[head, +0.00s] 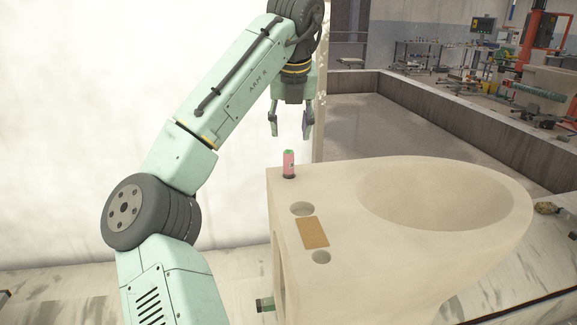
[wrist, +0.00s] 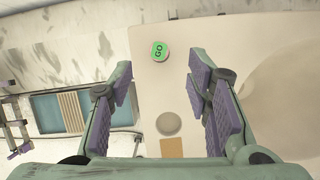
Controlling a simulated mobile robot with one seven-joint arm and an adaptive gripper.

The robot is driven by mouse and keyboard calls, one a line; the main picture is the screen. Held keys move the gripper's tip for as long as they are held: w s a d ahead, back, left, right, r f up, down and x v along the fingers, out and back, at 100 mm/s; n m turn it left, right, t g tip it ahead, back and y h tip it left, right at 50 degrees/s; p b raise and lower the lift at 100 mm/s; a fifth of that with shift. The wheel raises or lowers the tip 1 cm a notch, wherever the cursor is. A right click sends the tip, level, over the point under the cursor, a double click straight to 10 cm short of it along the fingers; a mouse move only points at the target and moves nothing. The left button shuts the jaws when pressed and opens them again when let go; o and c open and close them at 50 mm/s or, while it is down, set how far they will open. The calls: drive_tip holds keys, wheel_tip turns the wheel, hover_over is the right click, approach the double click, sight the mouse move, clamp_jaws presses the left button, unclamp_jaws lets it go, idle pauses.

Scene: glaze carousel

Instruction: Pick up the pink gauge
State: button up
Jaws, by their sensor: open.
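The pink gauge (head: 289,164) is a small upright cylinder with a green top and a dark base. It stands near the back left corner of the cream toilet-shaped piece (head: 345,200). In the wrist view the gauge (wrist: 160,51) shows its green top marked "GO", lying beyond the fingertips and between their lines. My gripper (head: 291,126) points down above the gauge, open and empty, with a clear gap between them. In the wrist view my gripper (wrist: 161,72) shows its purple-padded fingers spread wide.
The cream piece has a large bowl hollow (head: 435,195) at right, two round holes (head: 302,209) and a tan rectangle (head: 313,233) in front of the gauge. A pale wall stands behind my arm.

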sight(289, 153)
drive_tip(key=x, duration=0.4)
drive_tip(key=shift+f, duration=0.1)
drive_tip(key=x, duration=0.2)
drive_tip(key=p+x, duration=0.2)
drive_tip(key=x, duration=0.1)
drive_tip(key=shift+s+f, duration=0.15)
drive_tip(key=shift+f, duration=0.3)
drive_tip(key=shift+c, duration=0.2)
clamp_jaws()
